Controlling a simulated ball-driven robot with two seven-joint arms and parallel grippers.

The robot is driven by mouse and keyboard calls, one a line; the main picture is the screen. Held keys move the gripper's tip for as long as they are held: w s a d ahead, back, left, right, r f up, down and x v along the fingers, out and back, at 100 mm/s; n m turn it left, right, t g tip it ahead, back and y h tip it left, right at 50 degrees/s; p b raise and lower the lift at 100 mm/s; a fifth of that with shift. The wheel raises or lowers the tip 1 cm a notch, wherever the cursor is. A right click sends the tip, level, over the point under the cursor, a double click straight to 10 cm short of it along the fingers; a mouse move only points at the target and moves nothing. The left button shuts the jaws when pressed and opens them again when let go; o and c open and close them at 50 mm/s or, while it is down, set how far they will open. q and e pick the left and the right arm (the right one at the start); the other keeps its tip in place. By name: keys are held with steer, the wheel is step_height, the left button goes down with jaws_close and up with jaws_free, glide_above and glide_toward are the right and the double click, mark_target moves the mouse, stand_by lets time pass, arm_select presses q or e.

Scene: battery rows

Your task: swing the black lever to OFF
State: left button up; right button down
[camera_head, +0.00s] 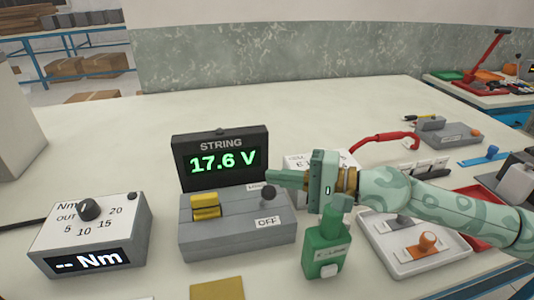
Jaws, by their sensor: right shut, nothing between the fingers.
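The black lever (268,192) has a round knob and stands on the right part of a grey switch box (215,240). A white OFF label (268,222) lies in front of it on the box top. Another label (254,186) behind the lever is partly hidden. My right gripper (272,177) comes in from the right, shut and empty, its fingertips just above and behind the knob in the picture. I cannot tell whether they touch it. My left gripper is not in view.
A display (221,161) reading 17.6 V stands behind the box. A yellow block (205,206) sits on the box's left part. A green container (323,250) stands below my right gripper. A torque meter (88,235) is at left; a white tray (391,262) is at right.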

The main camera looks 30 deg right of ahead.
steer(key=shift+s+d, duration=0.1)
steer(key=shift+s+d+f, duration=0.1)
steer(key=shift+d, duration=0.05)
steer(key=p+v, duration=0.2)
steer(key=v, duration=1.3)
steer(key=shift+s+d, duration=0.25)
steer(key=shift+s, duration=0.1)
